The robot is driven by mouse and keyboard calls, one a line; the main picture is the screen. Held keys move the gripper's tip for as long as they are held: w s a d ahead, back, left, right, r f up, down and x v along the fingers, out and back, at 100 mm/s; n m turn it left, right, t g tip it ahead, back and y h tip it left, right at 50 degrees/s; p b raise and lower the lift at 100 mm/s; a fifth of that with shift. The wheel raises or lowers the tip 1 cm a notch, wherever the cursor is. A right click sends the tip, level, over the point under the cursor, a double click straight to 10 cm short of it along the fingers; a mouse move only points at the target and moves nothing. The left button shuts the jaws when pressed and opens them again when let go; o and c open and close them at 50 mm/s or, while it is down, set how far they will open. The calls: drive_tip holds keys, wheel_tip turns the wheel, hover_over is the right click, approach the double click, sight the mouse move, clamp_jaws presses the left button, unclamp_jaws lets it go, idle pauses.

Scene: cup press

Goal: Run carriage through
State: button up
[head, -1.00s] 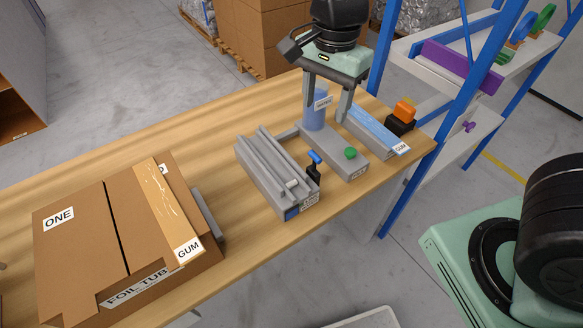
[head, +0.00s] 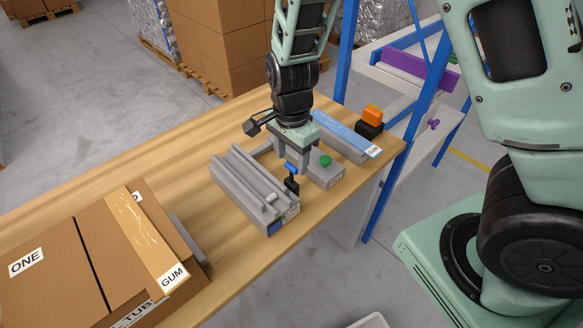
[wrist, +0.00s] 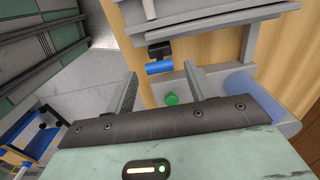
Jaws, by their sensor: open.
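A grey railed press unit (head: 240,185) stands on the table, with a black bracket and blue handle (head: 291,168) at its right side. The handle also shows in the wrist view (wrist: 159,68), with the black bracket behind it. My gripper (head: 292,162) is open and low over the unit's right side. In the wrist view its fingers (wrist: 160,72) stand to either side of the blue handle, with gaps on both sides; I cannot tell whether the tips reach its depth. A blue cylinder (wrist: 250,92) shows at right in the wrist view; my gripper hides it in the head view.
A grey box with a green button (head: 325,160) sits just right of my gripper. Beyond it are a blue-topped strip (head: 345,138) and an orange block on a black base (head: 372,114). Cardboard boxes (head: 60,265) fill the table's left.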

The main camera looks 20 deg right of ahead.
sight(292, 166)
drive_tip(key=shift+f, duration=2)
